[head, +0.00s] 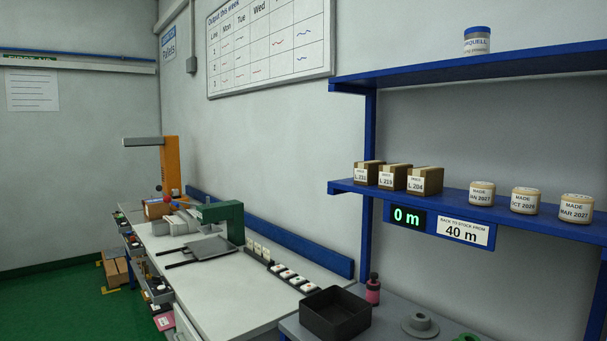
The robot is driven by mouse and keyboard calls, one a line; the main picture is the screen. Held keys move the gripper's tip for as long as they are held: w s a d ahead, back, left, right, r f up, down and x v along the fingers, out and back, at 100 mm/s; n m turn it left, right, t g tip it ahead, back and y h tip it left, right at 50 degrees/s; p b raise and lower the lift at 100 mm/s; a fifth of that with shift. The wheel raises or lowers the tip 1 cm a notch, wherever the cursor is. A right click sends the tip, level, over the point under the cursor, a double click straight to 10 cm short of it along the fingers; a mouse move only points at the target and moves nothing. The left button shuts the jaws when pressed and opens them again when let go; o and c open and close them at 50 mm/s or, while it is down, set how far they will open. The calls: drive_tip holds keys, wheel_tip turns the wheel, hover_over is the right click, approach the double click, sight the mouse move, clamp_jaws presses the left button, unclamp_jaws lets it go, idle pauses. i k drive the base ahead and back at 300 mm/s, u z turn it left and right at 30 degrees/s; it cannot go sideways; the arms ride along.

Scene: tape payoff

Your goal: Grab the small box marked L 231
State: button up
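Three small brown boxes with white labels stand side by side on the lower blue shelf at the right in the head view. The leftmost box (368,173) has a label that seems to read L 231, though the print is small. The middle box (394,177) seems to read L 219. The right box (425,181) reads L 204. The boxes stand close together, upright, labels facing out. My gripper is not in view.
Several cream tubs (481,194) with date labels stand right of the boxes on the lower shelf (342,187). The upper shelf (480,66) overhangs them and holds a labelled jar (477,41). Below are a black bin (335,315), a pink bottle (373,290) and a grey flanged part (420,325).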

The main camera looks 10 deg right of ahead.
sight(365, 173)
drive_tip(key=u, duration=1.9)
drive_tip(key=i, duration=1.9)
drive_tip(key=z, duration=3.6)
drive_tip(key=i, duration=0.95)
drive_tip(key=u, duration=0.1)
